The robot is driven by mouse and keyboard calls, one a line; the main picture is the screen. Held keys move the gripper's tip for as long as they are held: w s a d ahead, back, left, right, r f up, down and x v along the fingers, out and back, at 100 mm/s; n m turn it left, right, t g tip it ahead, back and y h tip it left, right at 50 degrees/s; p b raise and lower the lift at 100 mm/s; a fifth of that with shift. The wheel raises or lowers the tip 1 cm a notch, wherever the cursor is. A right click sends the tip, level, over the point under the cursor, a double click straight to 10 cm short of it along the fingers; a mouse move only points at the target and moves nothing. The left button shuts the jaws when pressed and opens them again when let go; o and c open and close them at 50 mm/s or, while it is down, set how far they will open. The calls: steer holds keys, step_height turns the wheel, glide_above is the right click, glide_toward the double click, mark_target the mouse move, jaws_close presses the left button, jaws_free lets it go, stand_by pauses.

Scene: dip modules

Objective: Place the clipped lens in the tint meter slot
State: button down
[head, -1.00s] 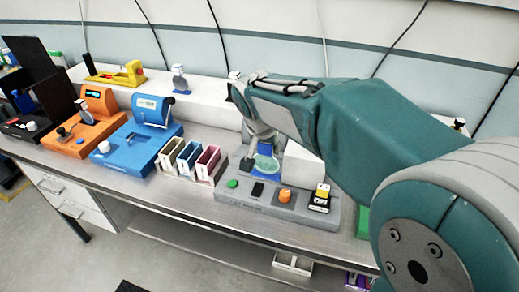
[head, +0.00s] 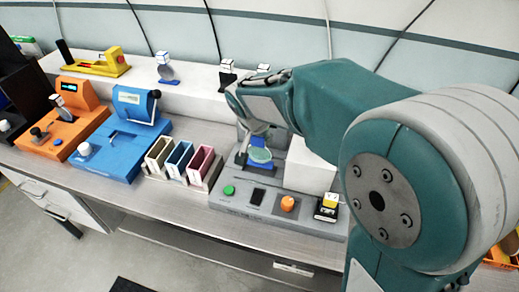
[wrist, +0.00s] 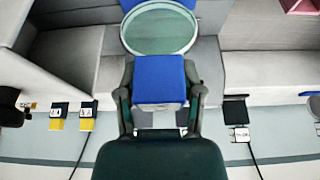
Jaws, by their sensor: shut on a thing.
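My gripper (wrist: 160,108) is shut on the blue clip (wrist: 160,80) of a round, pale green lens (wrist: 160,30) with a grey rim. In the head view the lens (head: 260,155) hangs below my wrist, over the back part of the grey tint meter (head: 270,212). My arm hides most of the gripper there. The meter has a green button, a dark display and an orange knob along its front. A blue patch (head: 240,160) shows beside the lens. I cannot tell whether the lens touches the meter, and the slot is not clear.
Left of the meter stand a rack (head: 183,162) with three coloured bins, a blue device (head: 120,138) and an orange device (head: 68,122). Other clipped lenses (head: 166,70) stand on the white shelf (head: 195,92) behind. A yellow-topped black block (head: 326,207) sits at the meter's right end.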

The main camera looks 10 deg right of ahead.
mark_target(260, 148)
steer(key=shift+f, duration=1.9)
steer(key=shift+c, duration=1.1)
jaws_free()
steer(key=v, duration=1.2)
steer(key=s+d+n+y, duration=0.1)
steer(key=s+d+n, duration=0.1)
steer(key=s+d, duration=0.3)
steer(key=s+d+n+t, duration=0.1)
steer(key=s+d, duration=0.5)
steer(key=s, duration=0.8)
steer(key=shift+d+n+y, duration=0.3)
steer(key=shift+n+y, duration=0.1)
steer(key=shift+n, duration=0.3)
